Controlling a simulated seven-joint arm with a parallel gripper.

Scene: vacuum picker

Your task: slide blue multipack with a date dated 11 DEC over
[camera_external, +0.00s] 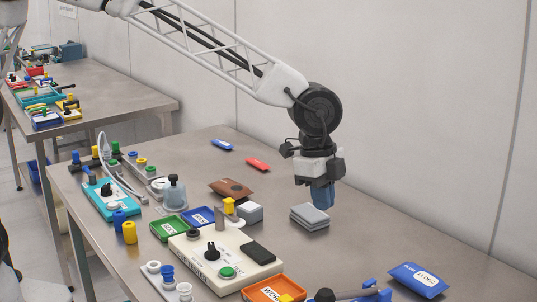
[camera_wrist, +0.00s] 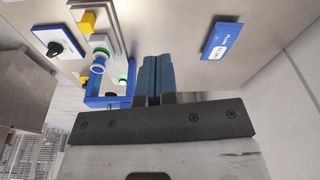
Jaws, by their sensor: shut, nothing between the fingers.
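The blue multipack (camera_external: 418,280) lies flat on the table at the lower right of the external view, with a white label that reads 11 DEC. In the wrist view the blue pack (camera_wrist: 221,38) lies at the upper right, apart from the fingers, its print seen sideways. My gripper (camera_external: 322,205) has blue fingers pointing down and is held up behind and left of the pack, near a grey stack. In the wrist view my gripper (camera_wrist: 153,62) has its two blue fingers together with nothing between them.
A grey stack (camera_external: 309,217) stands close by my fingers. A blue clamp-like tool (camera_external: 365,294) lies left of the pack, and an orange tray (camera_external: 275,291) is further left. A beige control box (camera_external: 226,265) stands at centre front. Bare table lies between stack and pack.

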